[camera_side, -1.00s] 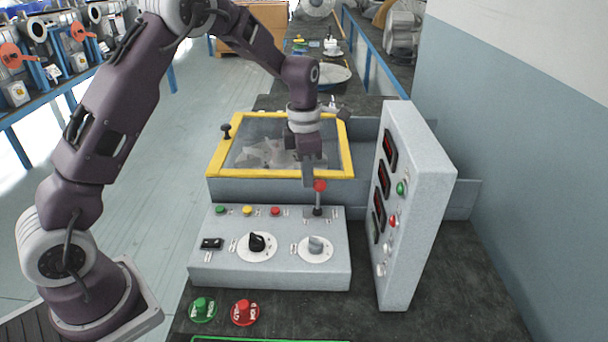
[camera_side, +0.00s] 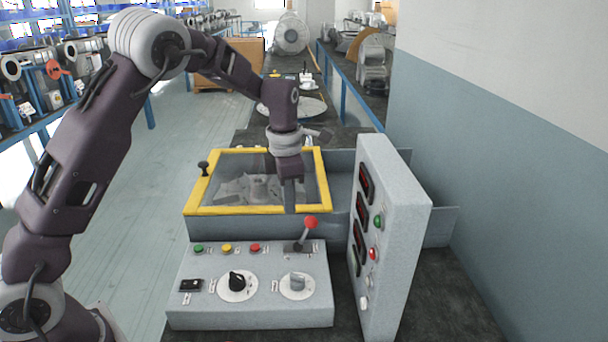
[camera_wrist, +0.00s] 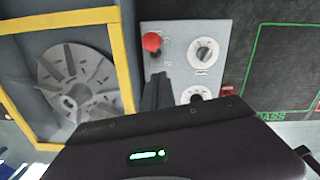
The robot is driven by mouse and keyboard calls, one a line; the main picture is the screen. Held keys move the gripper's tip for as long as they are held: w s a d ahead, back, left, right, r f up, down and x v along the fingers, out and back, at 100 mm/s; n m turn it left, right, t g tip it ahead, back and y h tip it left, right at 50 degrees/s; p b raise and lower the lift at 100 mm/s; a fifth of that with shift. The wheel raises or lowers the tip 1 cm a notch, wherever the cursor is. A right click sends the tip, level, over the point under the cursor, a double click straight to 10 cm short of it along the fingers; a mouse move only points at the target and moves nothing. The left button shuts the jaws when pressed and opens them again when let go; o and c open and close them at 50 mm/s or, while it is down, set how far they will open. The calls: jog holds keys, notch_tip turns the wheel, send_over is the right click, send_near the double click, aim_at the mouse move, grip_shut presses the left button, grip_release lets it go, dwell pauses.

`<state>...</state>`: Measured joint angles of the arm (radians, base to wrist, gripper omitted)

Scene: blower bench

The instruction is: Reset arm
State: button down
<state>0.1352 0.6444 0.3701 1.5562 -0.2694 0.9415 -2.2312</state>
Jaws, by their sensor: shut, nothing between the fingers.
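My gripper (camera_side: 290,207) is shut and empty. It points down at the front edge of the yellow-framed box, just left of the red-knobbed lever (camera_side: 311,222) in the side view. The lever leans to the right on the grey control box. In the wrist view, my shut fingers (camera_wrist: 157,88) show at the centre, with the red knob (camera_wrist: 151,42) just beyond them. I cannot tell whether fingers and lever touch. My arm is bent and reaches out over the bench.
The yellow-framed clear lid (camera_side: 202,211) covers a bladed wheel (camera_wrist: 82,82). The grey control box (camera_side: 250,318) carries a black dial (camera_side: 237,281) and a grey dial (camera_side: 297,282). An upright display panel (camera_side: 400,230) stands close on the right.

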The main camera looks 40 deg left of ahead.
notch_tip(320, 180, up, 8)
jog(key=w+d, duration=0.2)
jog(key=d, duration=0.1)
jog(key=s+r+m+t+h, duration=0.1)
jog(key=s+r+m, duration=0.45)
jog(key=s, duration=0.25)
jog(key=s+r+m+t, duration=0.1)
jog(key=s+r+m, duration=0.4)
jog(key=s+m, duration=0.2)
jog(key=s+f+m+t, duration=0.1)
jog(key=s+f+m, duration=0.1)
jog(key=s+m, duration=0.6)
jog(key=s+d+f+m+t, duration=0.1)
jog(key=s+f+m+t, duration=0.1)
jog(key=s+m, duration=0.6)
jog(key=shift+s+d+f+m+y, duration=0.25)
jog(key=shift+s+f+m+y, duration=0.15)
jog(key=shift+s+f, duration=0.45)
jog(key=shift+s+r, duration=0.1)
jog(key=shift+r, duration=0.15)
